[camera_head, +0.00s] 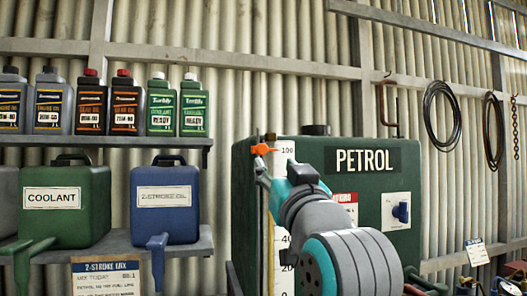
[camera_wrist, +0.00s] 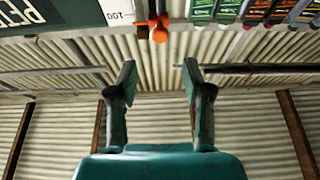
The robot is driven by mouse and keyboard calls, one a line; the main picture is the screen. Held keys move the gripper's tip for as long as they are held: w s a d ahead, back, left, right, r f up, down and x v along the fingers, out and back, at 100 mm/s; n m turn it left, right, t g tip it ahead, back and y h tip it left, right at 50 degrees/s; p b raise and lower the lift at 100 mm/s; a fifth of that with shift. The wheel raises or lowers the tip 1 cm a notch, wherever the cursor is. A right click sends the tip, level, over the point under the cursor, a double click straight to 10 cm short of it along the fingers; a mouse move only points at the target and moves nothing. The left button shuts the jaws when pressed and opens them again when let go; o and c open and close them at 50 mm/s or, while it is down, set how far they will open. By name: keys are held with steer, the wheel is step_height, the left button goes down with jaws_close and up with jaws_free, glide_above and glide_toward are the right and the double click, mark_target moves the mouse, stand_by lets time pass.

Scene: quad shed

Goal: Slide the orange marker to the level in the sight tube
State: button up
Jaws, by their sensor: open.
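The orange marker (camera_head: 262,149) sits near the top of the white scale (camera_head: 283,152), beside the 100 mark, at the left edge of the green petrol tank (camera_head: 317,145). My gripper (camera_head: 262,170) is just below the marker in the head view, and my arm covers the middle of the scale. In the wrist view the open, empty gripper (camera_wrist: 158,80) points toward the marker (camera_wrist: 158,28), which lies beyond and between the fingertips, apart from them. The sight tube and its liquid level cannot be made out clearly.
A shelf of bottles (camera_head: 108,104) and a lower shelf with a green coolant can (camera_head: 65,205) and a blue oil can (camera_head: 165,203) stand left.

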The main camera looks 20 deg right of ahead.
mark_target(263, 150)
steer(key=x, duration=1)
jaws_close()
